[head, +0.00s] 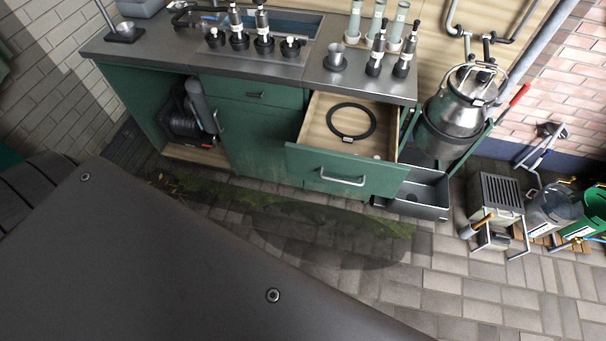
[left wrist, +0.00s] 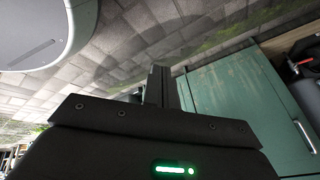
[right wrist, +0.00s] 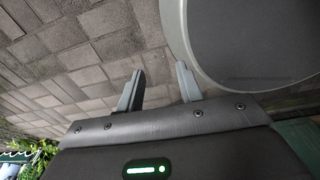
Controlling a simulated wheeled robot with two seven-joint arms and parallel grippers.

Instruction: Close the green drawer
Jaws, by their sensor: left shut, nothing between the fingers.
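The green drawer (head: 310,169) stands pulled out from the green cabinet in the head view, its silver handle (head: 342,181) on the front. A black ring (head: 352,121) lies inside on its wooden bottom. My left gripper (left wrist: 160,88) shows in the left wrist view with its fingers shut and nothing between them. A green panel with a silver handle (left wrist: 305,137) is to its right there; I cannot tell if it is the drawer. My right gripper (right wrist: 161,83) is open and empty above the paving. Neither gripper shows in the head view.
The steel worktop (head: 149,47) above carries a sink and several black-and-steel fittings. A metal milk can (head: 462,105) and a grey open bin (head: 423,194) stand right of the drawer. A grey crate (head: 499,194) is farther right. Paving before the cabinet is clear.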

